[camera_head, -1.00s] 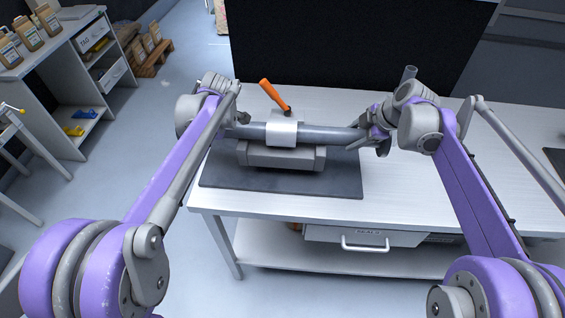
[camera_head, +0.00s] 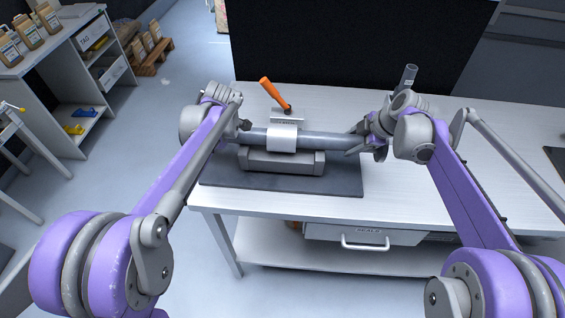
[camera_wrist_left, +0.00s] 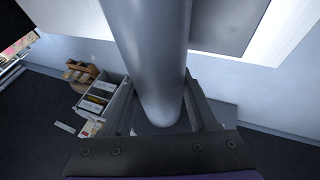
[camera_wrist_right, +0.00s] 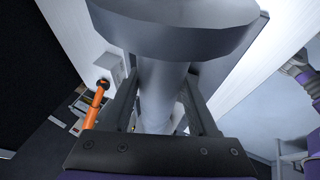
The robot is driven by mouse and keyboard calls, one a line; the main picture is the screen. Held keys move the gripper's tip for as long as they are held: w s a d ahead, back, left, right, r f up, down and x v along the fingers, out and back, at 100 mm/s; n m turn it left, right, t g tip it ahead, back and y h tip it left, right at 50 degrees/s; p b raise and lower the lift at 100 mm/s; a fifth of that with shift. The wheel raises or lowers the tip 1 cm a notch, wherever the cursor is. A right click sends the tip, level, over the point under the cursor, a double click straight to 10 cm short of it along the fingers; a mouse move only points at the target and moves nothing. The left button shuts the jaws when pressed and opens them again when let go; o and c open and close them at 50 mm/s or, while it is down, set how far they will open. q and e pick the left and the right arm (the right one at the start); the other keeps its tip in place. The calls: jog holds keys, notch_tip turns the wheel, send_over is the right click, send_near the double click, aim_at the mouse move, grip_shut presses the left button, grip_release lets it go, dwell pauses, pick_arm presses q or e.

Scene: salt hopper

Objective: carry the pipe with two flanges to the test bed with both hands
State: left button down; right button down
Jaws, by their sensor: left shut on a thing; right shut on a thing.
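The grey pipe (camera_head: 330,141), with a white band (camera_head: 283,138) round its middle, lies level between my grippers. It is over a grey block (camera_head: 283,161) on a dark mat (camera_head: 335,185), the likely test bed; I cannot tell whether they touch. My left gripper (camera_head: 246,128) is shut on the pipe's left part; its fingers flank the pipe (camera_wrist_left: 155,60) in the left wrist view. My right gripper (camera_head: 360,141) is shut on the right part. A wide flange (camera_wrist_right: 175,35) shows beyond those fingers in the right wrist view. The left flange is hidden.
An orange handle (camera_head: 273,93) stands behind the pipe. The white table (camera_head: 460,190) has free room at right, and a drawer (camera_head: 365,237) below. A shelf unit (camera_head: 65,95) is at far left.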

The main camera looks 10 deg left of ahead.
pick_arm(q)
jog(key=shift+f, duration=0.55)
pick_arm(e)
jog(key=shift+f, duration=0.5)
pick_arm(q)
jog(key=c, duration=0.6)
grip_release()
jog(key=shift+f, duration=0.2)
pick_arm(e)
jog(key=c, duration=0.6)
grip_release()
jog(key=shift+f, duration=0.2)
pick_arm(q)
jog(key=o, duration=0.4)
jog(key=shift+s+r, duration=0.1)
pick_arm(e)
jog(key=o, duration=0.4)
jog(key=shift+s+r, duration=0.1)
jog(key=shift+d+r, duration=0.1)
jog(key=shift+r, duration=0.05)
pick_arm(q)
jog(key=v, duration=1.2)
pick_arm(e)
jog(key=v, duration=1.1)
jog(key=shift+s+d+r, duration=0.15)
jog(key=shift+s+r, duration=0.05)
jog(key=shift+r, duration=0.05)
